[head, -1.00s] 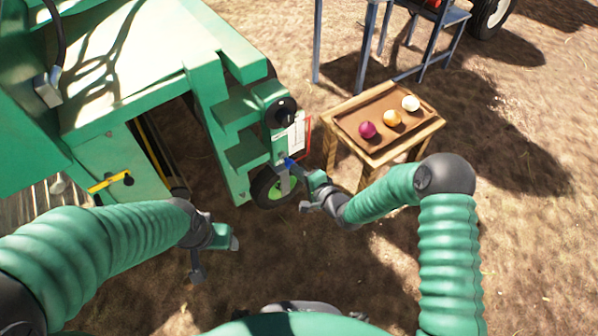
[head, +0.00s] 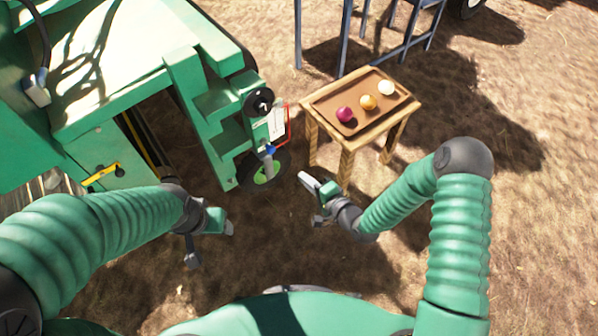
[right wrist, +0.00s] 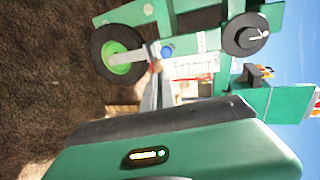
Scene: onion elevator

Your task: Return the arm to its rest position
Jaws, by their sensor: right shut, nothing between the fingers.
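My right gripper (head: 312,200) is shut and empty. It hangs in the air between the green machine (head: 190,65) and the small wooden table (head: 347,145), touching neither. In the right wrist view my gripper's green body fills the bottom, and the machine's wheel (right wrist: 118,58), blue knob (right wrist: 166,51) and black dial (right wrist: 245,35) show beyond it. My left gripper (head: 212,240) is at the lower left, in front of the machine, apart from it. Its fingers are too small and dark to tell how far apart they are.
A blue metal frame (head: 345,40) stands behind. A yellow handle (head: 102,174) is on the machine's front. Bare ground lies right of the table.

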